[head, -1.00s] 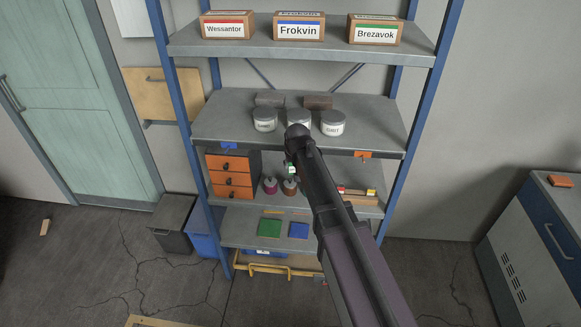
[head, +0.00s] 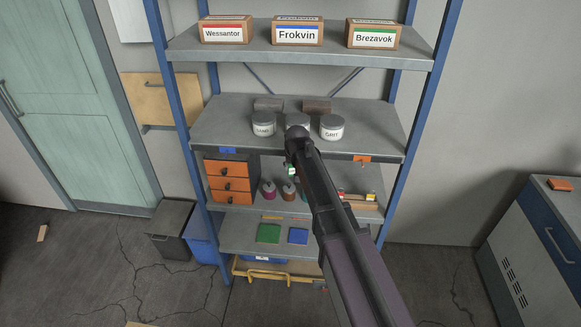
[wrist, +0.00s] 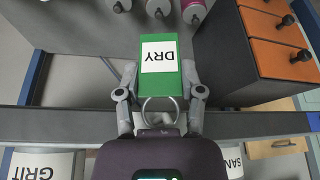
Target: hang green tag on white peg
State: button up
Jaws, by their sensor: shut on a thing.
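The green tag (wrist: 160,85) is a flat green block with a white label reading DRY and a metal ring at one end. My gripper (wrist: 159,73) is shut on the tag, one finger on each side of it. The ring lies on the palm side, between the fingers. In the head view the tag (head: 291,170) shows small beside the end of my arm, in front of the shelving below the jar shelf's front edge. My arm covers much of the gripper there.
Below are orange drawers (head: 229,184) at left and several bottles (head: 269,190). Blue uprights (head: 419,95) bound the rack.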

dwell(0.4)
jog(key=o, duration=0.9)
jog(key=shift+c, duration=0.2)
jog(key=shift+s, duration=0.1)
